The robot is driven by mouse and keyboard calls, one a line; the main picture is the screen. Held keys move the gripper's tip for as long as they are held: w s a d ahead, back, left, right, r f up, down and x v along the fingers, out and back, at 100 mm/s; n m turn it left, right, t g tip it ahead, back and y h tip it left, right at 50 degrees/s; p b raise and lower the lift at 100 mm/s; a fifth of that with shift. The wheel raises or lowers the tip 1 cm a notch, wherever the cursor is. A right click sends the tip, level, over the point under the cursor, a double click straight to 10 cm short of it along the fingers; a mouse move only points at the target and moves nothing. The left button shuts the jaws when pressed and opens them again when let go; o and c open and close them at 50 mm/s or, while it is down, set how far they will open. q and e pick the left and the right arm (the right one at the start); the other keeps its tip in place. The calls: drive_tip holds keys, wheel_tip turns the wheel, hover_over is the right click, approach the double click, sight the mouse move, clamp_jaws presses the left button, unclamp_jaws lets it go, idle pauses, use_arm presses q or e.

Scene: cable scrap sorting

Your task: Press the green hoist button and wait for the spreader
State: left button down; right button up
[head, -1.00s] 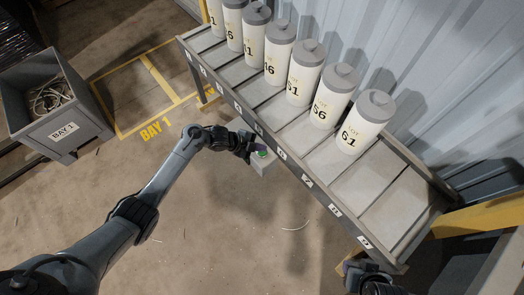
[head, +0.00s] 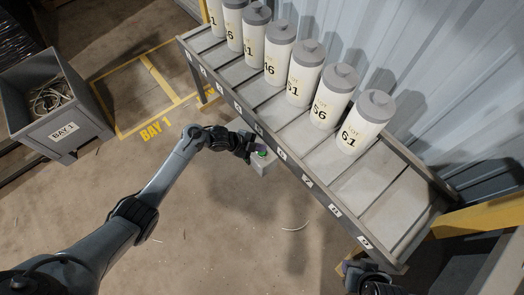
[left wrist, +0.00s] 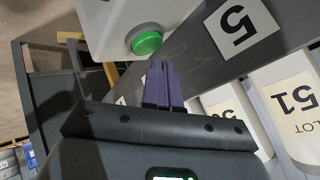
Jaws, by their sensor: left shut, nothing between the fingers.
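The green hoist button (head: 262,154) sits on a grey control box (head: 262,166) at the front of the shelf. It also shows in the left wrist view as a green dome (left wrist: 146,42) in a grey ring on the pale box. My left gripper (head: 250,153) is shut and empty, its fingertips beside the button in the head view. In the left wrist view the purple-grey fingertips (left wrist: 161,66) are just below the button, with a small gap showing. My right gripper (head: 376,286) is only partly in view at the bottom edge; its fingers cannot be made out. No spreader is visible.
A slanted shelf (head: 385,208) with numbered slots holds several white lot canisters (head: 364,122) with grey lids. The floor below the box is mostly clear.

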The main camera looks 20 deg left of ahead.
idle(0.4)
use_arm(q)
drive_tip(key=shift+f, duration=0.2)
drive_tip(key=shift+f+b, duration=0.2)
drive_tip(key=shift+b, duration=0.1)
idle(0.3)
